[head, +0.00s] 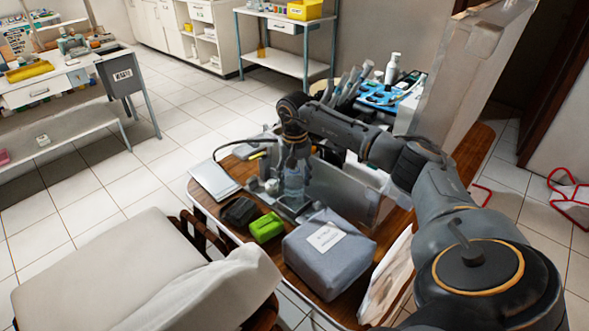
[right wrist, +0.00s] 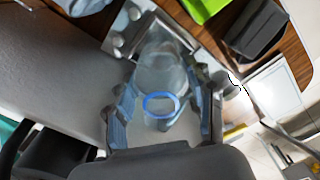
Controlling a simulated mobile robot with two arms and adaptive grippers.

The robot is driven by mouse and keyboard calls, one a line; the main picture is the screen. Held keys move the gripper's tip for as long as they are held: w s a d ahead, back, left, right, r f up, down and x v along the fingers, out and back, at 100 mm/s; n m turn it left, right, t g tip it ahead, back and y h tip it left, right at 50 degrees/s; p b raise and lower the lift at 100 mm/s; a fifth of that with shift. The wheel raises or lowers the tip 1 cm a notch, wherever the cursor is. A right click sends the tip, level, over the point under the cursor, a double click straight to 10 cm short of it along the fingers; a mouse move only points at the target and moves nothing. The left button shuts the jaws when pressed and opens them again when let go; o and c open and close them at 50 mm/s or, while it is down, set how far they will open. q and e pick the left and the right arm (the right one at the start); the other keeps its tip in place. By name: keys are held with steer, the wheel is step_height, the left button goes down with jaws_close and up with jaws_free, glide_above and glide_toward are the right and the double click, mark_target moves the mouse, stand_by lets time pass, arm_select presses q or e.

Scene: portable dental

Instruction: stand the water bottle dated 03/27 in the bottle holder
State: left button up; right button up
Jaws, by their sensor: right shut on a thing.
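A clear water bottle (head: 294,183) with a blue ring at its neck stands roughly upright below my right gripper (head: 295,152). In the right wrist view the bottle (right wrist: 165,65) is between the two fingers of my right gripper (right wrist: 163,100), which is shut on it. No date is readable on it. A metal fixture with round knobs (right wrist: 122,40), perhaps the bottle holder, is at the bottle's lower end. I cannot tell whether the bottle's base is in it or just above it. My left gripper is not in view.
The wooden table (head: 318,283) is crowded. A green box (head: 267,227), a black box (head: 238,211) and a grey wrapped pack (head: 328,254) lie in front of the bottle. White papers (head: 214,178) lie at left. A grey metal panel (head: 345,190) stands close at right.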

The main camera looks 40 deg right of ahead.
steer(key=o, duration=1.5)
step_height(320, 180, up, 12)
